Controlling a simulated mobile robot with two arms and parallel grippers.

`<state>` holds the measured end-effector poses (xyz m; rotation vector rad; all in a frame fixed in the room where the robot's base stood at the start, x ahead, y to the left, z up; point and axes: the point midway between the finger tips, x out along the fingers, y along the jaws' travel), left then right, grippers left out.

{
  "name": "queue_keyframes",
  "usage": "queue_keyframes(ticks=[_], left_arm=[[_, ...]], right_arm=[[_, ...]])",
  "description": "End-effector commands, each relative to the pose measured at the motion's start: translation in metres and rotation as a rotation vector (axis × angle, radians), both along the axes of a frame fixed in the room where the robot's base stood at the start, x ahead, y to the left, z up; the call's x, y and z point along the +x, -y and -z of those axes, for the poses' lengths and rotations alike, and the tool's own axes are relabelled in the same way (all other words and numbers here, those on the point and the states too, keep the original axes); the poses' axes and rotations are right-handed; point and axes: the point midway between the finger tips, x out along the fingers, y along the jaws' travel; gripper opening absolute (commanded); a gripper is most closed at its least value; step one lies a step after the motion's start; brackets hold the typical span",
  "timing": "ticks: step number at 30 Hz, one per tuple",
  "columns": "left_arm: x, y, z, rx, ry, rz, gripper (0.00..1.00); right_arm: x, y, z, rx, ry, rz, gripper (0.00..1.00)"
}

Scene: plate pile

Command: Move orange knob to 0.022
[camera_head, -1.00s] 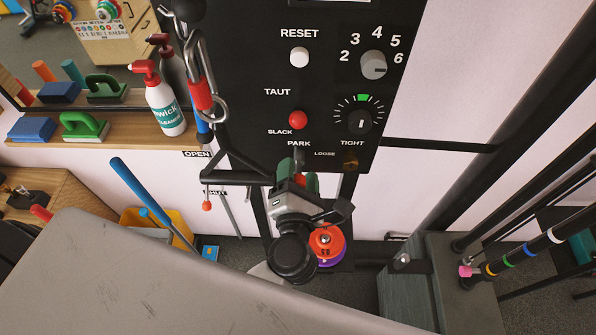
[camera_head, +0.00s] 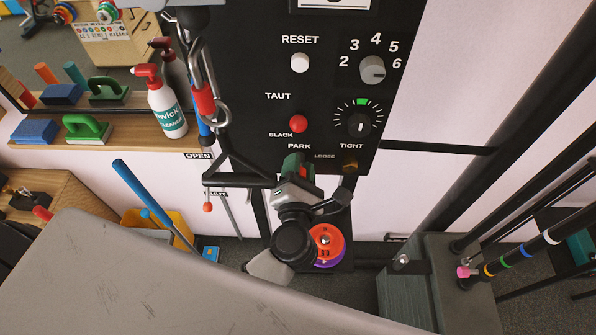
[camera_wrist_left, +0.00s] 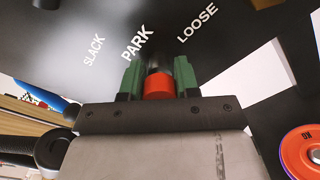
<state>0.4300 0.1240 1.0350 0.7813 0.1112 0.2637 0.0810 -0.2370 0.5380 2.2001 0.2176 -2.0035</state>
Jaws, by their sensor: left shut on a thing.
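The orange knob (camera_wrist_left: 159,86) shows between the green fingers of my left gripper (camera_wrist_left: 158,72) in the left wrist view, with a dark stem behind it. The gripper is shut on it, just below the PARK label (camera_wrist_left: 137,42). In the head view my left gripper (camera_head: 298,165) is at the lower edge of the black panel (camera_head: 245,60), under PARK and left of LOOSE. The gripper and wrist hide the knob there. My right gripper is in neither view.
The panel carries a white RESET button (camera_head: 300,62), a red ball (camera_head: 298,123) by SLACK, a grey selector (camera_head: 372,69) and a TIGHT dial (camera_head: 359,123). A black handle (camera_head: 236,170) hangs left of my gripper. Orange and purple discs (camera_head: 327,244) lie below.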

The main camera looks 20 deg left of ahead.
Motion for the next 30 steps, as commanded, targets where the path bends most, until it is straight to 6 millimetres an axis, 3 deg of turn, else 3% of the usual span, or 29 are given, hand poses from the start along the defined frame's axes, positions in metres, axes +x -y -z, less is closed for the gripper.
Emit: queue_keyframes(ticks=[5, 6, 10, 20, 23, 30], left_arm=[[0.001, -0.001, -0.001, 0.0, 0.006, -0.001, 0.0], [0.001, -0.001, -0.002, 0.0, 0.006, -0.001, 0.37], [0.001, -0.001, -0.001, -0.001, 0.005, -0.001, 0.57], [-0.003, 0.0, 0.0, -0.001, 0.003, -0.001, 0.57], [-0.013, 0.003, 0.003, -0.003, 0.001, 0.0, 0.57], [-0.059, 0.016, 0.004, -0.003, -0.001, -0.001, 0.57]], right_arm=[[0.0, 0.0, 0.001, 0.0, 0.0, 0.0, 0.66], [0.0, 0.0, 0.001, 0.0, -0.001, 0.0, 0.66], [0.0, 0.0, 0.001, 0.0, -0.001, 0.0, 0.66], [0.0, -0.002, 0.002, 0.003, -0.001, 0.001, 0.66], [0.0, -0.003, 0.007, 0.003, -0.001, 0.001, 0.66], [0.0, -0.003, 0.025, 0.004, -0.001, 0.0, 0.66]])
